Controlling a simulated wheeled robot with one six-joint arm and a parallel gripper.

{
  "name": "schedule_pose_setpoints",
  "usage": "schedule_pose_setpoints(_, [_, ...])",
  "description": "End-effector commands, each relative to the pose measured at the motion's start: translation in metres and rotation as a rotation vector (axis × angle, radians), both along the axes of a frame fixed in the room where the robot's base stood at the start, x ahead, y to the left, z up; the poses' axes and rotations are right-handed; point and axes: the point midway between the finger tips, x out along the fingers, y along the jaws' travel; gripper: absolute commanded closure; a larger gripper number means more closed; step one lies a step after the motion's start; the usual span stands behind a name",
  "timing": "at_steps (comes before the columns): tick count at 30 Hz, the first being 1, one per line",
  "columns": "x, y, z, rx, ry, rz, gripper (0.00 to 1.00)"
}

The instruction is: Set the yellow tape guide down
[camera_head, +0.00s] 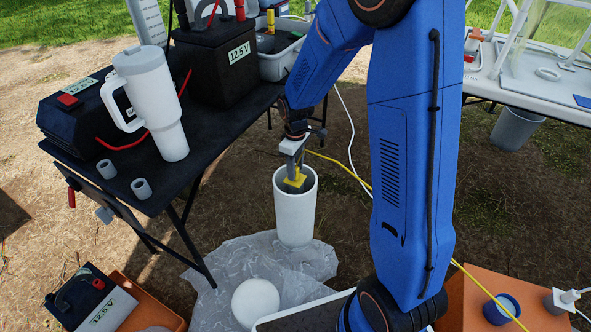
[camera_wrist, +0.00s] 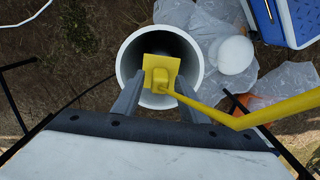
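The yellow tape guide (camera_head: 295,178) is at the mouth of the upright white well pipe (camera_head: 295,220). My gripper (camera_head: 295,168) reaches down to it from above, and its fingers are shut on the guide's sides. In the wrist view the guide (camera_wrist: 160,72) sits between the two grey fingertips, over the pipe's open mouth, with the pipe's rim (camera_wrist: 199,60) around it. A yellow tape (camera_wrist: 235,118) runs from the guide to the right. I cannot tell whether the guide touches the rim.
A dark table (camera_head: 105,165) with a white jug (camera_head: 152,105) and two small grey rings stands left. Clear plastic sheeting (camera_head: 240,265) and a white round cap (camera_head: 255,302) lie at the pipe's foot. An orange box (camera_head: 485,300) stands right.

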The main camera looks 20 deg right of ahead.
Motion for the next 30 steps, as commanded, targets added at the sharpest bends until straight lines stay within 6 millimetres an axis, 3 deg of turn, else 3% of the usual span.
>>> schedule_pose_setpoints(15, [0.001, 0.000, 0.092, 0.000, -0.004, 0.000, 0.61])
schedule_pose_setpoints(30, [-0.008, -0.003, 0.124, 0.002, -0.015, -0.023, 0.61])
